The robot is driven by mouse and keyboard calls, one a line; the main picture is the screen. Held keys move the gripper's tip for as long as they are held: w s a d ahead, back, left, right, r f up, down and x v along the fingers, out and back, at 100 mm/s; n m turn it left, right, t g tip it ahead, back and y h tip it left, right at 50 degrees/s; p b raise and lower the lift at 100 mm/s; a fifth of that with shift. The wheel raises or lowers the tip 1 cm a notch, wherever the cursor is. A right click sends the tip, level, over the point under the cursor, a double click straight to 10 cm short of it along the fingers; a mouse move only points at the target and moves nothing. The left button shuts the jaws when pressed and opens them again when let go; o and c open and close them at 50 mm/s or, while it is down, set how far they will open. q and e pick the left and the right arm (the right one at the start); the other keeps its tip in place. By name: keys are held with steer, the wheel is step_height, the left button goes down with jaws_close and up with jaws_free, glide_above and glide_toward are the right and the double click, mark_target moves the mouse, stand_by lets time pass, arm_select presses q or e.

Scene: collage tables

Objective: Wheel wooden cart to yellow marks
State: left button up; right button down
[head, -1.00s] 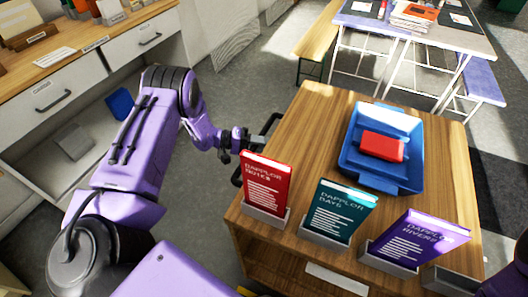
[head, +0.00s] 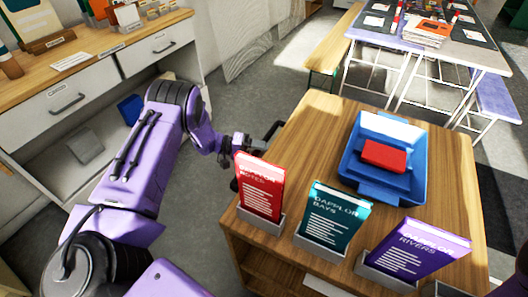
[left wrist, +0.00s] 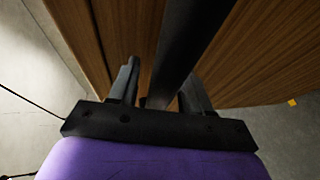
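The wooden cart (head: 310,140) stands in front of me, its brown top filling the lower right of the head view. A dark handle (head: 272,130) sticks out from its left side. My left gripper (head: 238,144) is at this handle. In the left wrist view, the dark handle bar (left wrist: 185,45) runs between the two fingers of the left gripper (left wrist: 160,95), which look closed around it. A small yellow mark (left wrist: 292,103) lies on the grey floor at the right of that view. My right gripper is out of view.
The cart carries a blue tray (head: 350,165) with a red box (head: 384,156), and several upright books along its near edge. A drawer desk (head: 150,50) stands at left. A bench (head: 335,45) and table (head: 480,55) stand beyond. Grey floor (head: 260,85) is open between.

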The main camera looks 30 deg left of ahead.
arm_select(q)
steer(key=p+v, duration=0.1)
steer(key=v, duration=0.9)
steer(key=shift+a, duration=0.2)
steer(key=shift+s, duration=0.15)
